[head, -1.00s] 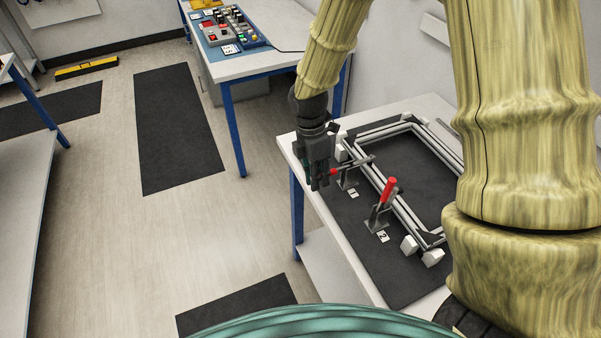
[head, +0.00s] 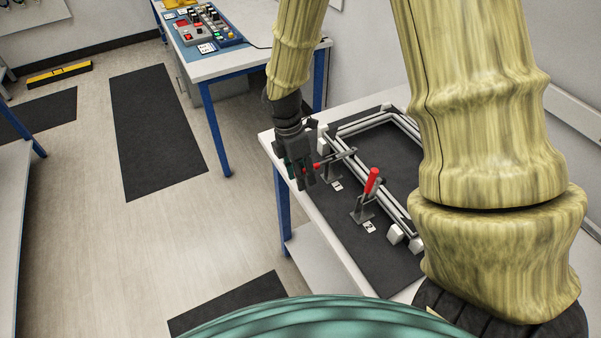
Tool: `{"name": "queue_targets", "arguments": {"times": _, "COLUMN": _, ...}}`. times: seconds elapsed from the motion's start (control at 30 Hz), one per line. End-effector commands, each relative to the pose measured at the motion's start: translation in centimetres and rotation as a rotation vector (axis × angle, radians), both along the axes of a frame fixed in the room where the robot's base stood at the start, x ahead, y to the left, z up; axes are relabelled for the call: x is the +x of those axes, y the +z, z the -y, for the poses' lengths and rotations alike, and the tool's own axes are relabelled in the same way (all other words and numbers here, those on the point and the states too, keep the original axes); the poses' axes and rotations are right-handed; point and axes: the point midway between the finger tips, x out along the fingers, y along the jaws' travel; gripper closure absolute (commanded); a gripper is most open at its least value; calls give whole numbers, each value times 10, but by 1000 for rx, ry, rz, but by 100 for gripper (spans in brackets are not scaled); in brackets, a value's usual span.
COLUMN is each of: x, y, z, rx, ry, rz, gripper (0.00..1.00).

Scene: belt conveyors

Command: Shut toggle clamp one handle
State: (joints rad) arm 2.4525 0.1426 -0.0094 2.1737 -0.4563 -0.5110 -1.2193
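The farther toggle clamp (head: 333,169) stands on the table's dark mat beside the metal frame. Its bar lies nearly level, and a little of its red handle (head: 317,166) shows just right of my gripper. Its label card is too small to read. My gripper (head: 304,184) points down at the table's left edge, close against this handle and hiding part of it. I cannot tell if they touch, or how far the fingers are apart. The nearer toggle clamp (head: 362,207) has its red handle (head: 372,181) standing up, tilted slightly right, with a label card (head: 369,227) before it.
The aluminium frame (head: 350,128) lies on the mat (head: 376,262) with white blocks (head: 396,234) at its corners. My arm hides its right side. A control-box table (head: 233,68) stands behind. Open floor (head: 225,232) lies left of the clamp table (head: 330,243).

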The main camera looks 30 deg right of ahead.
Motion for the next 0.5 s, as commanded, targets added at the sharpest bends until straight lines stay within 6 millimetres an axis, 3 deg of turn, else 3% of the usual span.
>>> {"name": "queue_targets", "arguments": {"times": 0.27, "x": 2, "y": 6, "z": -1, "rx": 1, "ry": 0, "rz": 3, "gripper": 62}}
{"name": "queue_targets", "arguments": {"times": 0.5, "x": 9, "y": 37, "z": -3, "rx": 1, "ry": -1, "rz": 5, "gripper": 62}}
